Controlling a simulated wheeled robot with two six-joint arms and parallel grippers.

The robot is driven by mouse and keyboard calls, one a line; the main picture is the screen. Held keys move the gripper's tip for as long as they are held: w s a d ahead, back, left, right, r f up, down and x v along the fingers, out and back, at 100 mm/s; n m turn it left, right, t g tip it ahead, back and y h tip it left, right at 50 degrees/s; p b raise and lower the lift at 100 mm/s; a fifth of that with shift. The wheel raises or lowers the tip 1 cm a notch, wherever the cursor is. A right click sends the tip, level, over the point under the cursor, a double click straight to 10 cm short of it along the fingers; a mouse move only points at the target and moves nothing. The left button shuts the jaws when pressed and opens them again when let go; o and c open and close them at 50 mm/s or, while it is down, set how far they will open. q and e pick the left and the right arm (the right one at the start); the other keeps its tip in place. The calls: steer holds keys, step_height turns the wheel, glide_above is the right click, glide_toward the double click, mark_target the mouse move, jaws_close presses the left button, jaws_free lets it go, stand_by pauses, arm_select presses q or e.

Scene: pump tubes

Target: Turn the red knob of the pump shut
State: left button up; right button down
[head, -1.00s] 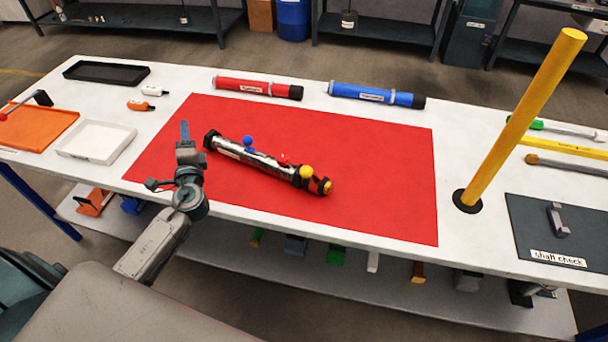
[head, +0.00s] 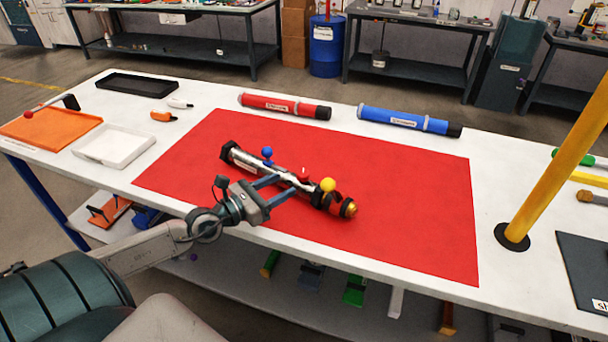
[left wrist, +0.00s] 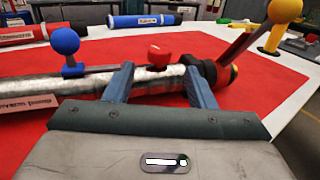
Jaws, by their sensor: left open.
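The silver pump (head: 284,173) lies slantwise on a red mat (head: 400,190), and it also shows in the left wrist view (left wrist: 40,88). Its small red knob (head: 304,173) sits on the tube between a blue ball knob (head: 267,152) and a yellow ball knob (head: 328,184). My left gripper (head: 293,183) is open, with its fingers reaching to the near side of the pump. In the left wrist view the red knob (left wrist: 158,54) appears between and just beyond the two fingertips (left wrist: 160,77). I cannot tell whether they touch the tube. My right gripper is out of view.
A red tube (head: 285,106) and a blue tube (head: 408,121) lie behind the mat. A yellow post (head: 560,155) stands at the right. A white tray (head: 88,159), an orange tray (head: 80,125) and a black tray (head: 135,78) are at the left. The mat right of the pump is clear.

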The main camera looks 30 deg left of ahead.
mark_target(298, 177)
arm_select(q)
steer(key=x, duration=0.6)
steer(key=shift+w+d, duration=0.1)
steer(key=shift+w, duration=0.25)
steer(key=shift+w+d, duration=0.2)
steer(key=shift+w, duration=0.35)
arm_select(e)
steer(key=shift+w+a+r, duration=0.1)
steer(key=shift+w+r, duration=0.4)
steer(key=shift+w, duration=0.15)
arm_select(q)
steer(key=shift+c, duration=0.4)
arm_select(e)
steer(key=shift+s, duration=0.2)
arm_select(q)
steer(key=c, duration=0.9)
steer(key=shift+o, duration=0.2)
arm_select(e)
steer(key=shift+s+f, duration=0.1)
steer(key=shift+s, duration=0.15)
arm_select(q)
steer(key=shift+r, duration=0.1)
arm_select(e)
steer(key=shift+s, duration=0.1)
